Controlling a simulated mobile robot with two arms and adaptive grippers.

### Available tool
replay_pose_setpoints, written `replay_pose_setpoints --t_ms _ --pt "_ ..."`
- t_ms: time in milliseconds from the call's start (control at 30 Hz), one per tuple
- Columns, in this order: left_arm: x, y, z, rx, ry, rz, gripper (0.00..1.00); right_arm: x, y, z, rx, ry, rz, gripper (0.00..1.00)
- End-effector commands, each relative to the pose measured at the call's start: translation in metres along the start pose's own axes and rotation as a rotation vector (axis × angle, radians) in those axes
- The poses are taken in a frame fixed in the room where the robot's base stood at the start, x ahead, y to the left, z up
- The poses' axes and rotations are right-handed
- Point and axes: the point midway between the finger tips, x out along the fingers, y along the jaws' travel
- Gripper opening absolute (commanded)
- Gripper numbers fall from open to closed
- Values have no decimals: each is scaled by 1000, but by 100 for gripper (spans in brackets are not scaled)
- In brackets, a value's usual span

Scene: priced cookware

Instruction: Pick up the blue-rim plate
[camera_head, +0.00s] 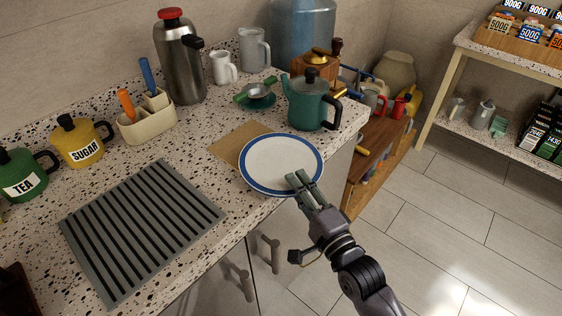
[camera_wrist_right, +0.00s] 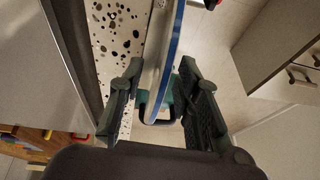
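The blue-rim plate (camera_head: 281,162) is white with a blue band and lies at the counter's front edge, partly over a tan mat (camera_head: 232,145). Its near right side appears to overhang the edge. My right gripper (camera_head: 298,177) is at that near rim. In the right wrist view the plate (camera_wrist_right: 160,45) shows edge-on between the two spread fingers of the right gripper (camera_wrist_right: 160,65). A gap shows on the right finger's side, and I see no clear grip. My left gripper is not in view.
A green kettle (camera_head: 312,104) stands just behind the plate. A striped grey mat (camera_head: 141,228) lies to the left on the speckled counter. Cabinet handles (camera_head: 268,252) stick out below the counter edge. A wooden shelf unit (camera_head: 372,160) stands to the right, beside open floor.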

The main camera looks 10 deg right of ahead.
Motion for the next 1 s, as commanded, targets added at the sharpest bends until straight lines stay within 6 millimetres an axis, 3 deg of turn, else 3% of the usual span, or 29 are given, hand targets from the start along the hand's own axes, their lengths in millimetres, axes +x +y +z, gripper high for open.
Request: replay_pose_setpoints --t_ms 100,567,1000 --pt "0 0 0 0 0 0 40 0 0 0 0 0 0 31" --pt "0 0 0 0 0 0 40 -1 0 0 0 0 1 0" --pt "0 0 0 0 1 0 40 -1 1 0 0 0 1 0"
